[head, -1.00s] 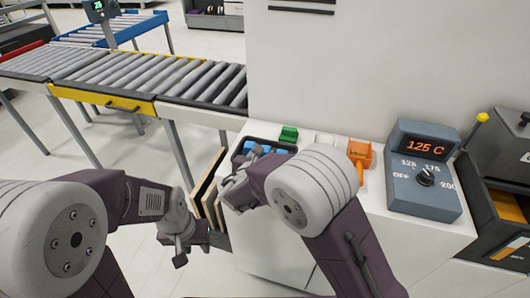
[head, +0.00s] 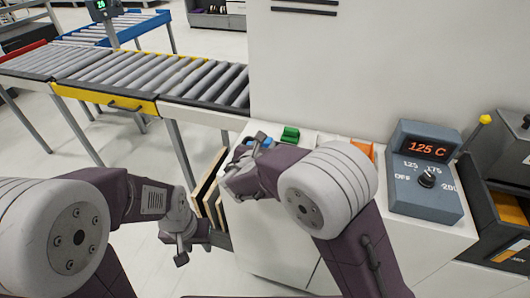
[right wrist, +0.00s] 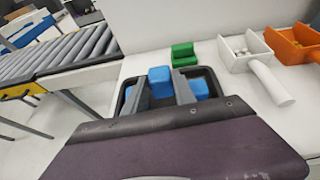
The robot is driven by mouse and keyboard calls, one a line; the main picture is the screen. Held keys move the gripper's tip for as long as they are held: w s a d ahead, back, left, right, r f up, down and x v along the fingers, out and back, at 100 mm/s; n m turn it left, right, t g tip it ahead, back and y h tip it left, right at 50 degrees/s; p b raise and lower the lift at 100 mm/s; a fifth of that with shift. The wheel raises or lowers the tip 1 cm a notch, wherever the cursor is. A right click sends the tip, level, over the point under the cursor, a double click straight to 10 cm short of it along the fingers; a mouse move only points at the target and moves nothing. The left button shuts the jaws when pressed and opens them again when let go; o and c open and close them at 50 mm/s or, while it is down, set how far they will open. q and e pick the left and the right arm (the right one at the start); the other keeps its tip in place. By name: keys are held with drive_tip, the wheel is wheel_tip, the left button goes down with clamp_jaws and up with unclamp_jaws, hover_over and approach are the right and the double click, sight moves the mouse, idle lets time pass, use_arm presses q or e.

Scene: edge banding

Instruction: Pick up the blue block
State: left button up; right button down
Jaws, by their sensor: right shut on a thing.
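A blue block (right wrist: 160,82) is between the two fingers of my right gripper (right wrist: 161,92) in the right wrist view. The gripper is shut on it, above or at a dark tray (right wrist: 207,74). More blue blocks lie in the tray, one to the right (right wrist: 200,89) and one partly hidden at the left. In the head view, my right gripper (head: 247,155) covers most of the tray, and only a little blue shows beside it. My left gripper (head: 182,250) hangs low in front of the white counter, apart from the blocks; its finger gap is unclear.
Behind the tray is a green stepped block (right wrist: 184,55). To its right are a white scoop (right wrist: 245,52) and an orange scoop (right wrist: 297,45). A temperature box (head: 425,175) stands on the counter (head: 270,235). A roller conveyor (head: 130,75) runs at the left; boards (head: 208,185) stand beside the counter.

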drive_tip(key=w+d+r, duration=0.3)
drive_tip(key=d+r, duration=0.4)
drive_tip(key=d, duration=0.4)
drive_tip(key=shift+d+b, duration=0.15)
drive_tip(key=shift+b, duration=0.25)
